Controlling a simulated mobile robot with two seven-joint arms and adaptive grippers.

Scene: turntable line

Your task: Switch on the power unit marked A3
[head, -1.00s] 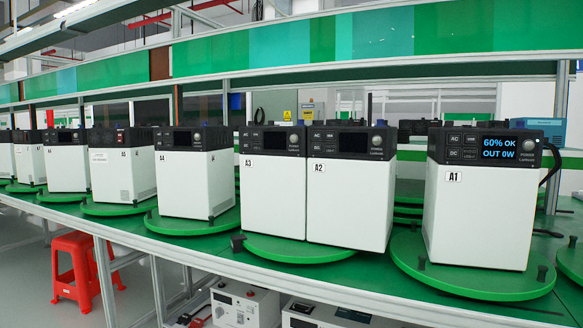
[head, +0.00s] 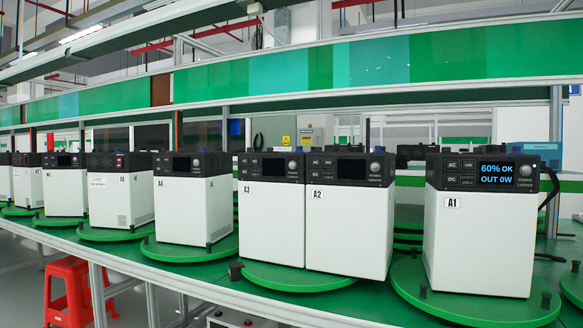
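The power unit marked A3 (head: 271,222) is a white box with a black top panel, on a green turntable (head: 290,277) near the middle of the head view. Its screen (head: 274,167) is dark, and a round knob sits to the right of the screen. Unit A2 (head: 346,230) stands close against its right side on the same turntable, also with a dark screen. Unit A1 (head: 479,240) on the right has a lit screen (head: 496,174) reading "60% OK, OUT 0W". Neither of my grippers shows.
Unit A4 (head: 186,212) stands on its own turntable to the left, with several more units beyond it. Black knobs stand up at the turntable edges. A green shelf runs above the line. A red stool (head: 69,290) is below at the left.

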